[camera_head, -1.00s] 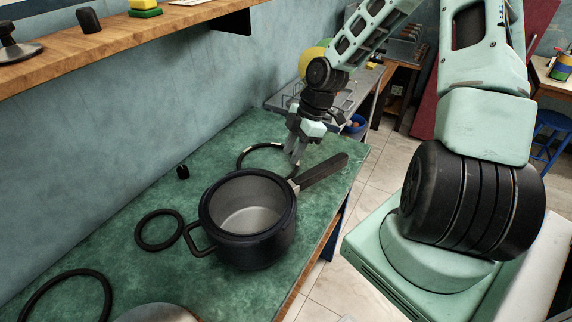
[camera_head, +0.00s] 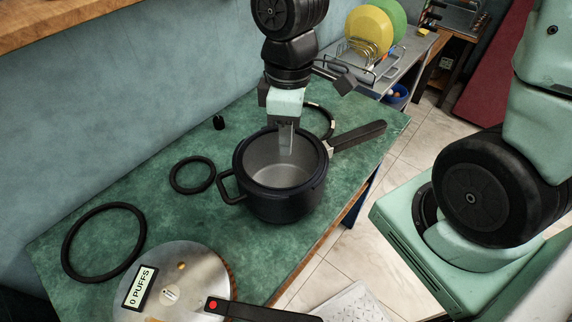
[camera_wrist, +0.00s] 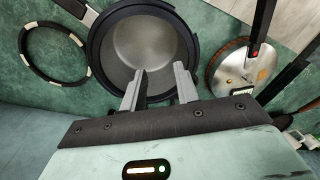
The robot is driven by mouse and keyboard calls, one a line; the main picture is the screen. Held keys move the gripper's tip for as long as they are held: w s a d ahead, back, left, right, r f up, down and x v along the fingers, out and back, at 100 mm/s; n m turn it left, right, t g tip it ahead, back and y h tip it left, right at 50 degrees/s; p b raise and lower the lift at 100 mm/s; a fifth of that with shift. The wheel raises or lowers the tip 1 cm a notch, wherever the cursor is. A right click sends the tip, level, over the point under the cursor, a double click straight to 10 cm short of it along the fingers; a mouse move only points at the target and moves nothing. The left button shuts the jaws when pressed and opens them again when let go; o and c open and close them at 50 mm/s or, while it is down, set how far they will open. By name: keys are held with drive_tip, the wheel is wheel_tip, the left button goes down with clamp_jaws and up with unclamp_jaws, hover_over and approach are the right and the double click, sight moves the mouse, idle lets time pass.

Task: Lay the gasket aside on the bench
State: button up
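Several dark rings lie flat on the green bench; I cannot tell which the task calls the gasket. A ring with pale marks (camera_head: 333,122) lies behind the pot, partly hidden, and shows whole in the wrist view (camera_wrist: 27,55). A small plain ring (camera_head: 172,175) is left of the pot, and a large plain ring (camera_head: 67,245) is farther left. The empty dark pot (camera_head: 285,205) stands upright. My gripper (camera_head: 286,140) is above the pot's opening, pointing down. In the wrist view my gripper (camera_wrist: 160,74) has its fingers apart with nothing between them.
A round metal lid (camera_head: 200,268) labelled "0 PUFFS" lies at the near left, its handle (camera_head: 262,311) pointing right. The pot's long handle (camera_head: 358,136) points right. Bare green bench (camera_head: 125,180) shows at left.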

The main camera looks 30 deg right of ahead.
drive_tip(key=s+a+r+m, duration=0.1)
drive_tip(key=s+a+r, duration=0.1)
drive_tip(key=s, duration=0.3)
drive_tip(key=s+a+r+m, duration=0.1)
drive_tip(key=s+a+r, duration=0.1)
drive_tip(key=s+a, duration=0.2)
drive_tip(key=shift+s+r+m+t, duration=0.25)
drive_tip(key=shift+s+m+t, duration=0.15)
drive_tip(key=shift+s, duration=0.1)
drive_tip(key=shift+d, duration=0.1)
